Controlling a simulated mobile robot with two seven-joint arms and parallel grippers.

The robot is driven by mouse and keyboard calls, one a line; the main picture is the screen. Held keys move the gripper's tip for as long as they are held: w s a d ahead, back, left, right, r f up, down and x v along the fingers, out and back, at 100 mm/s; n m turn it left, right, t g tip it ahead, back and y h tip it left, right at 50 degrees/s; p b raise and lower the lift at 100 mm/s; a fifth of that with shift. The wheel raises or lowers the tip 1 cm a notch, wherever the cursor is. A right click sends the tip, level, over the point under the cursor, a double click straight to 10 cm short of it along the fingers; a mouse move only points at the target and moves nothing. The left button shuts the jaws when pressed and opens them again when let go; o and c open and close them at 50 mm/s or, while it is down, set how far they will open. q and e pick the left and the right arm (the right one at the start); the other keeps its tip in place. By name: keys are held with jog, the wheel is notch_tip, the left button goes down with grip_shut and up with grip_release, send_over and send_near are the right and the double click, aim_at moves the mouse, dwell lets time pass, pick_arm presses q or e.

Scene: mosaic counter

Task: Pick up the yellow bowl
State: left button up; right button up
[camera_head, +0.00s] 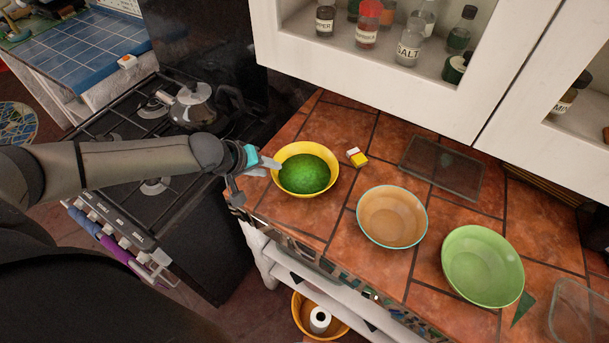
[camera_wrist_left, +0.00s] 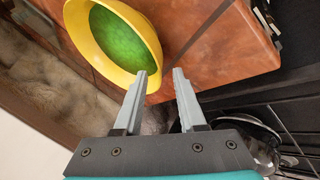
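The yellow bowl (camera_head: 322,157) stands upright on the tiled counter at its left end and has a green inside. It also shows at the top left of the left wrist view (camera_wrist_left: 152,42). My left gripper (camera_head: 270,164) is at the bowl's left rim. In the left wrist view its two fingers (camera_wrist_left: 163,76) are apart with a gap between them. One fingertip overlaps the bowl's rim there; I cannot tell whether it touches. My right gripper is not in either view.
An orange bowl (camera_head: 392,217) and a green bowl (camera_head: 483,266) stand to the right. A small yellow-and-white block (camera_head: 357,157) lies behind the yellow bowl. A stove with a kettle (camera_head: 194,106) is left of the counter. White cabinets (camera_head: 400,75) hang above the back.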

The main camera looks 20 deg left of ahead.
pick_arm(q)
jog(key=shift+x, duration=1.4)
jog(key=shift+d, duration=0.15)
grip_shut()
jog(key=shift+r, duration=0.1)
